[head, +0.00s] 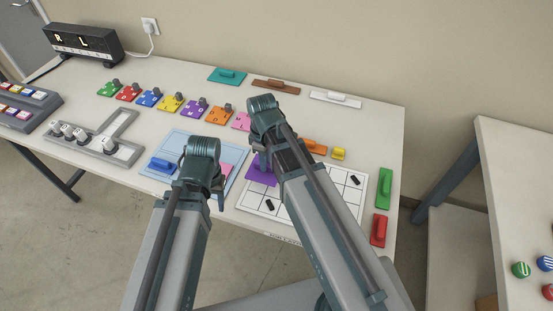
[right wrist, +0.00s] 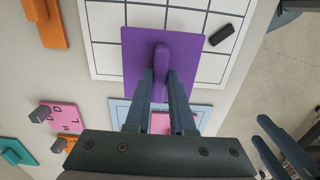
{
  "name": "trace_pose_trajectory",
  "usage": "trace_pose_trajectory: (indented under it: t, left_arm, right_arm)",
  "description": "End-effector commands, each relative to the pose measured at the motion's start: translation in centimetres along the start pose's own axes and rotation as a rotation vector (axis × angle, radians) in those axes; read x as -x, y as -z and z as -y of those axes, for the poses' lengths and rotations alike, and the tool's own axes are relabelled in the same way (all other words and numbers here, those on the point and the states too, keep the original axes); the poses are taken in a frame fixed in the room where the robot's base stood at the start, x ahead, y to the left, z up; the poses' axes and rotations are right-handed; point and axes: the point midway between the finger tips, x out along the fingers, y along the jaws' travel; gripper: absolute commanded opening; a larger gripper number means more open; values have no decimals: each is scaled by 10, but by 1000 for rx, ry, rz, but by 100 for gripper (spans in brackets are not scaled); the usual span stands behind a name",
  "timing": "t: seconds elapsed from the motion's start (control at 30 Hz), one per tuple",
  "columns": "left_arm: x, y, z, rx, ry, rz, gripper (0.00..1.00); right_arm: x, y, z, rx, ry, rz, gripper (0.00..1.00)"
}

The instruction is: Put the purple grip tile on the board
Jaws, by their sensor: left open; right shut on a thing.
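The purple grip tile (head: 261,177) is a flat square with a raised handle. My right gripper (right wrist: 161,82) is shut on that handle, and the purple tile (right wrist: 134,50) shows flat in the right wrist view. It overlaps the edge of the white grid board (head: 345,207) as seen from above; I cannot tell whether it touches. The white grid board (right wrist: 105,30) has black lines and small black pieces. A light blue board (head: 188,138) with a blue grip piece and a pink tile lies to its left. My left gripper (head: 216,198) is open and empty, partly hidden by its arm.
Several coloured lettered tiles (head: 171,103) stand in a row behind the boards. Teal (head: 227,76), brown and white grip pieces lie at the back. Green (head: 385,188) and red pieces lie at the right edge. A grey tray (head: 91,145) is at left.

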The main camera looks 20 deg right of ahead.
Motion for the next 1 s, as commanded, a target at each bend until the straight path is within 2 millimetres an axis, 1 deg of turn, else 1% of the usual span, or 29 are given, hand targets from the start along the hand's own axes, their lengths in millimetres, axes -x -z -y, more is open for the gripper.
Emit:
trace_pose_trajectory:
  t: [0.03,0.1,0.23,0.53,0.67,0.7,0.83,0.9,1.0]
  left_arm:
    - [-2,0,0,0,0,0,50]
    - [-3,0,0,0,0,0,50]
    - [-4,0,0,0,0,0,50]
    - [-5,0,0,0,0,0,50]
    - [-6,0,-1,0,0,0,50]
    - [-15,1,-1,0,0,0,50]
    - [-34,2,-3,0,0,0,50]
    - [-41,2,-4,0,0,0,50]
    - [-43,2,-4,0,0,0,50]
  right_arm:
    - [-2,-3,-14,-5,0,0,0]
    - [-3,-6,-26,-3,0,0,0]
    - [-4,-12,-40,-1,0,0,0]
    - [-5,-15,-47,0,0,0,0]
    - [-6,-18,-60,-2,0,0,0]
    - [-15,-18,-58,0,0,0,0]
    - [-34,-18,-57,1,0,0,0]
    - [-41,-18,-57,1,0,0,0]
    - [-43,-18,-57,1,0,0,0]
